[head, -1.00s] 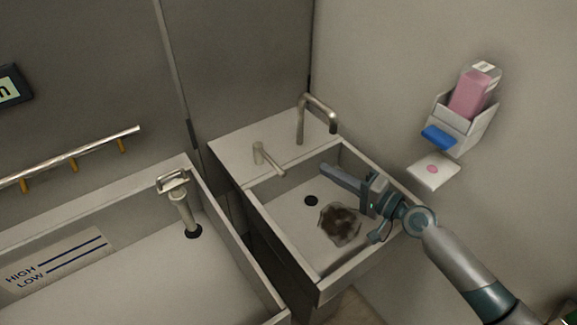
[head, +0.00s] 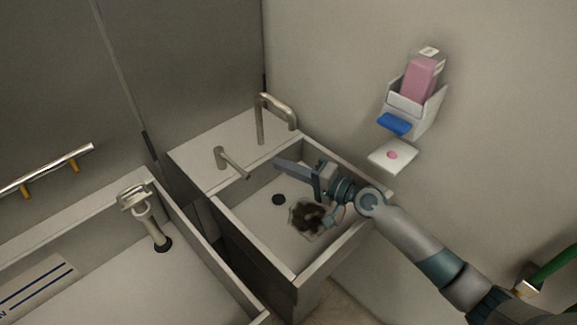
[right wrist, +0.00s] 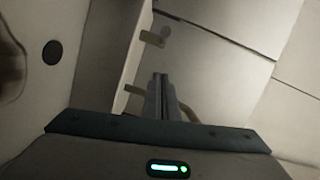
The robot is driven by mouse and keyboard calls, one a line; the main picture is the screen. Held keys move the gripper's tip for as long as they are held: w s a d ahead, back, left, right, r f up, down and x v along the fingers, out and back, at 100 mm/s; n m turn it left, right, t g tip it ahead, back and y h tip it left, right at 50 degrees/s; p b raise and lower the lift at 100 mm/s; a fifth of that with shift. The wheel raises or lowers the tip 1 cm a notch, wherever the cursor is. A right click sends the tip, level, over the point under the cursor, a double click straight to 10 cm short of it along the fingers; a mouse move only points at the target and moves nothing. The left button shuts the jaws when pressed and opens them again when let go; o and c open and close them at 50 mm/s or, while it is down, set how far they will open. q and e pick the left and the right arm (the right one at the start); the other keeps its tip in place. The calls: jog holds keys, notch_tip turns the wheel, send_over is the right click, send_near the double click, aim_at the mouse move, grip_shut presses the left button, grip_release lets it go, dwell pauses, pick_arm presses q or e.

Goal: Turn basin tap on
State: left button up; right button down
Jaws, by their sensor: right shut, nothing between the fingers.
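The basin (head: 310,268) is a square sink against the right wall, with a dark drain hole (head: 278,199) and a brown stain (head: 308,217) on its floor. On its back ledge stand a curved spout (head: 262,118) and a short lever handle (head: 229,161), which points out over the basin. My right gripper (head: 280,164) is shut and empty over the basin, its tips to the right of the lever's end and apart from it in the picture. In the right wrist view the shut fingers (right wrist: 160,95) point towards the ledge, with the lever (right wrist: 152,38) beyond. My left gripper is out of view.
A larger trough (head: 105,275) with a plug fitting (head: 146,215) lies to the left, below a metal rail (head: 48,170). A soap dispenser (head: 411,100) and a small shelf (head: 391,157) are on the right wall. The basin walls stand close around my gripper.

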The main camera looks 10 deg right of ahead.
pick_arm(q)
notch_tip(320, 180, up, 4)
jog(key=p, duration=0.3)
jog(key=shift+p, duration=0.4)
pick_arm(e)
jog(key=w+a+f, duration=0.1)
jog(key=w+a, duration=0.1)
jog(key=a, duration=0.6)
jog(key=shift+w+a, duration=0.15)
jog(key=shift+w, duration=0.05)
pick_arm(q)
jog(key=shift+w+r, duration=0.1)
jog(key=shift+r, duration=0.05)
pick_arm(e)
jog(key=shift+a, duration=0.15)
